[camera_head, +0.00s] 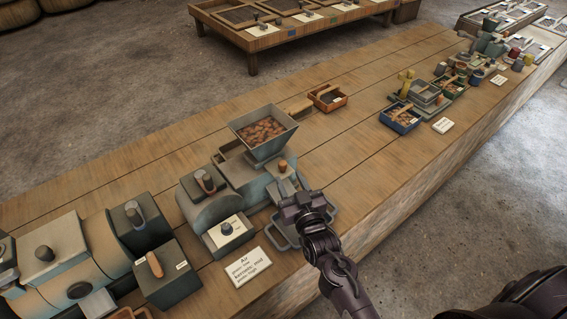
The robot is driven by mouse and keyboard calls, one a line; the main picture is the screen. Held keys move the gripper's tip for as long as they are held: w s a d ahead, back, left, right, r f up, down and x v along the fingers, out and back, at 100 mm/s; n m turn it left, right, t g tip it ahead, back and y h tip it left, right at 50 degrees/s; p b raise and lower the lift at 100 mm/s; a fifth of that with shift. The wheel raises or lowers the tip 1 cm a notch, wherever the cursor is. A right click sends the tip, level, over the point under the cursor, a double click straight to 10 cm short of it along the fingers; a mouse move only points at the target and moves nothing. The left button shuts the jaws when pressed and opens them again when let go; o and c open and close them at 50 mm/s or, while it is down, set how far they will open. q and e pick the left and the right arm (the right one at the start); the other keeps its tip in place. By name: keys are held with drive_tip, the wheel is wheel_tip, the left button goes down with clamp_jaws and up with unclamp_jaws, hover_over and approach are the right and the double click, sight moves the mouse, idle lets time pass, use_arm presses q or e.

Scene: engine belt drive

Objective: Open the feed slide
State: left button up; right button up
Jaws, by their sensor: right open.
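A grey mill carries a square hopper (264,131) full of brown kernels. Just below the hopper, on its right side, is a small grey plate with a brown knob (283,166); this looks like the feed slide, but how far it is open I cannot tell. My right gripper (299,197) is open, just in front of and below the knob, over a grey tray (283,234). It appears apart from the knob and holds nothing visible. Its fingers partly cover the mill's front and the tray. My left gripper is out of view.
Grey machine boxes with levers (137,214) stand left of the mill. A label card (255,267) lies in front. A small wooden box (327,97) sits behind the hopper, and a blue tray (400,118) farther right. Bare wooden tabletop (350,150) lies between.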

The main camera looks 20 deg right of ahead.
sight(284, 168)
drive_tip(key=w+p, duration=0.1)
drive_tip(key=w, duration=0.5)
drive_tip(key=shift+w+a, duration=0.1)
drive_tip(key=shift+w, duration=0.25)
clamp_jaws()
